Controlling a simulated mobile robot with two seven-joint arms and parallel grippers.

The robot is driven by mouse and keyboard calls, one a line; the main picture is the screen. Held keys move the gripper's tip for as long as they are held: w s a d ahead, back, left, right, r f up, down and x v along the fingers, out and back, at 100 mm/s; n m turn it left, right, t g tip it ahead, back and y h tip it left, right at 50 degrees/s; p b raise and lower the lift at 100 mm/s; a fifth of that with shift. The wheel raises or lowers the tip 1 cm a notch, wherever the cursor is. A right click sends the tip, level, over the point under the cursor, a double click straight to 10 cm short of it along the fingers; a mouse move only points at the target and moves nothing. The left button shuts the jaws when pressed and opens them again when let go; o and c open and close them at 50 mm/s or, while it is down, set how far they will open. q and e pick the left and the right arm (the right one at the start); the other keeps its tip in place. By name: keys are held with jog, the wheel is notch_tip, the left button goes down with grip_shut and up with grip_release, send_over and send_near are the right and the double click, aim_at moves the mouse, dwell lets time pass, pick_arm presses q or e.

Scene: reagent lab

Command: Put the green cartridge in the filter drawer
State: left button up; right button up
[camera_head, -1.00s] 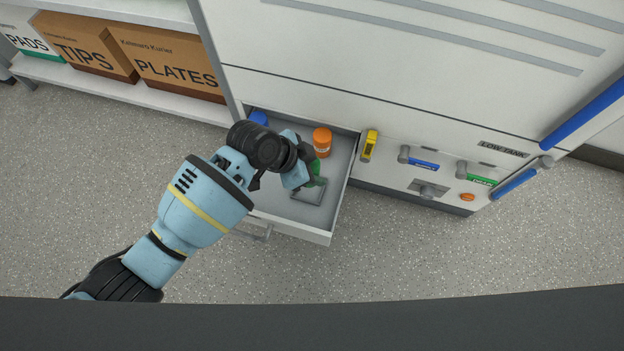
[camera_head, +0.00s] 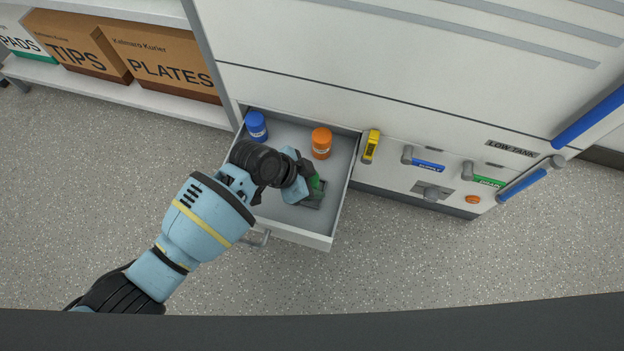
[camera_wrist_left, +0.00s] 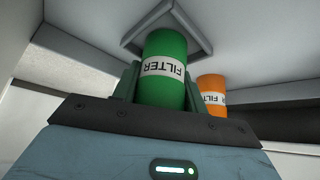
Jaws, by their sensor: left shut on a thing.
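The green cartridge (camera_wrist_left: 165,68) has a white FILTER label and is held between the fingers of my left gripper (camera_wrist_left: 162,88). In the head view the gripper (camera_head: 309,180) is inside the open drawer (camera_head: 333,205), and only a little of the green cartridge (camera_head: 317,184) shows beside the fingers. The cartridge is over or at a square grey holder (camera_head: 314,203) on the drawer floor. I cannot tell whether it touches the holder's bottom. My right gripper is not in view.
An orange cartridge (camera_head: 321,143) and a blue cartridge (camera_head: 256,126) stand at the back of the drawer. A yellow handle (camera_head: 370,146), a blue-tagged valve (camera_head: 428,166) and a green-tagged valve (camera_head: 485,182) are on the cabinet front. Boxes (camera_head: 160,66) sit on a shelf at left.

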pick_arm(q)
jog(key=shift+f, duration=0.2)
jog(key=o, duration=1)
jog(key=shift+r, duration=0.15)
jog(key=shift+a+r, duration=0.1)
jog(key=shift+r, duration=0.15)
jog(key=p+v, duration=0.6)
jog(key=v, duration=0.5)
jog(key=shift+r, duration=0.3)
jog(key=shift+s+a, duration=0.1)
jog(key=shift+a, duration=0.05)
